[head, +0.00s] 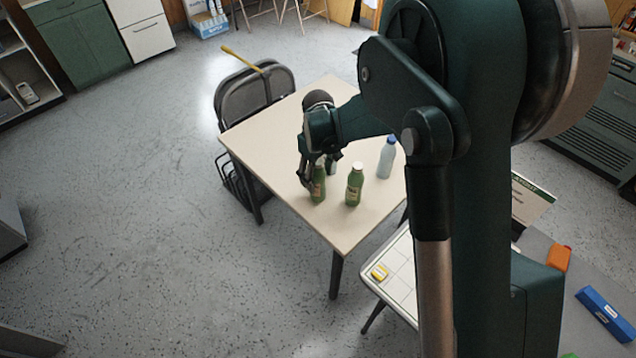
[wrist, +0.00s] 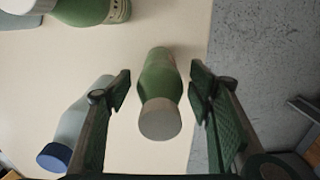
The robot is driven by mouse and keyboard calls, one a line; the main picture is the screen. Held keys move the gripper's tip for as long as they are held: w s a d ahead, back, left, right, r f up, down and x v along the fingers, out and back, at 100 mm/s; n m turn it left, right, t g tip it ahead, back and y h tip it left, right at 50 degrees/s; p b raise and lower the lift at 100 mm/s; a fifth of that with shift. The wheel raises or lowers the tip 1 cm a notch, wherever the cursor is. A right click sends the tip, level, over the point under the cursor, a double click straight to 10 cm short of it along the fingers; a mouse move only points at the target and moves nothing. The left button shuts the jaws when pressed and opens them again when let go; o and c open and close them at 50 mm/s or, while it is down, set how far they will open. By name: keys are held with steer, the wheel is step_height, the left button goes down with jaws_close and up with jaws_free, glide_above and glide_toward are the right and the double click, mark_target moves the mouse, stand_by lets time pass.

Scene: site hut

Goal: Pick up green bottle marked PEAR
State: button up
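Two green bottles stand on the table. One green bottle (head: 318,188) is at my gripper (head: 314,178) in the head view. In the wrist view this green bottle (wrist: 159,82), with a grey-beige cap, lies between the two fingers of my open gripper (wrist: 160,92), with a gap on each side. The second green bottle (head: 354,187) stands to its right, with a pale cap and a label; it also shows cut off at the top left of the wrist view (wrist: 92,10). The lettering is too small to read, so I cannot tell which bottle says PEAR.
A pale bottle with a blue cap (head: 386,160) stands farther right on the table (head: 270,150); in the wrist view the blue-capped bottle (wrist: 75,130) is beside the left finger. A folding chair (head: 250,90) stands at the table's far left side. The table's left part is clear.

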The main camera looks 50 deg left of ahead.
mark_target(318, 161)
steer(key=c, duration=0.9)
steer(key=shift+o, duration=0.2)
steer(key=shift+r, duration=0.1)
steer(key=shift+r+p, duration=0.4)
steer(key=shift+r, duration=4.55)
